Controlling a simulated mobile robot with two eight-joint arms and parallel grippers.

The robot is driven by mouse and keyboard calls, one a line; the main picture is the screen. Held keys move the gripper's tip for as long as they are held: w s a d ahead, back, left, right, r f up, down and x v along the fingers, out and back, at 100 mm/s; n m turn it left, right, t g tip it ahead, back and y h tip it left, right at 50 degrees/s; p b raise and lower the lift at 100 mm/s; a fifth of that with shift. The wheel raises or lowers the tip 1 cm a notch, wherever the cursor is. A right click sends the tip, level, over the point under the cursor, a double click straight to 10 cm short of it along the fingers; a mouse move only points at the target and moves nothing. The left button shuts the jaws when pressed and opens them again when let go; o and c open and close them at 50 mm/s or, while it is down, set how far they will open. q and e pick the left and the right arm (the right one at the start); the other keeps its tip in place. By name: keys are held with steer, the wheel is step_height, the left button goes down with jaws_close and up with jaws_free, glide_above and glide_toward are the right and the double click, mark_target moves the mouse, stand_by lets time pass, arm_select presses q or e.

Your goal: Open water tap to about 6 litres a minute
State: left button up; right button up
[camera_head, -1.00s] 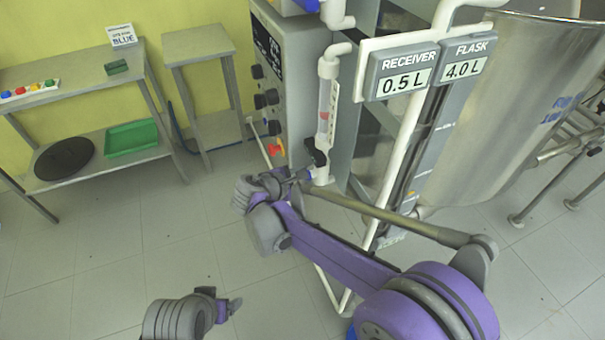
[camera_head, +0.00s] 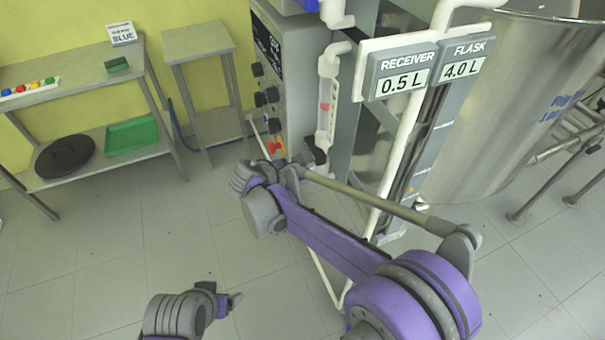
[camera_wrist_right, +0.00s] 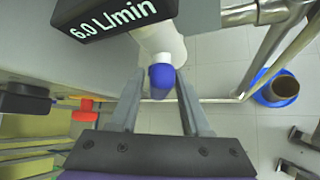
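A clear upright flow tube (camera_head: 326,105) with a red float stands on the white pipe. A black part (camera_head: 317,156) at its lower end is partly hidden by my right gripper (camera_head: 296,172). In the right wrist view, a blue knob-like end (camera_wrist_right: 161,80) on a white fitting (camera_wrist_right: 160,42) lies between the tips of my right gripper (camera_wrist_right: 158,88). The fingers are apart, with gaps beside the blue end. A dark display (camera_wrist_right: 113,17) above reads 6.0 L/min. My left gripper (camera_head: 232,300) is low over the floor, away from the tap; its opening is unclear.
A grey control cabinet (camera_head: 290,60) with black knobs and a red handle (camera_head: 275,147) stands left of the tube. Signs (camera_head: 403,77) read receiver 0.5 L and flask 4.0 L. A large steel vessel (camera_head: 510,100) stands right. Shelves (camera_head: 85,80) are at left. The front floor is clear.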

steer(key=shift+o, duration=0.4)
steer(key=p+v, duration=0.1)
steer(key=v, duration=0.9)
steer(key=shift+s+a+r, duration=0.2)
steer(key=shift+r, duration=0.1)
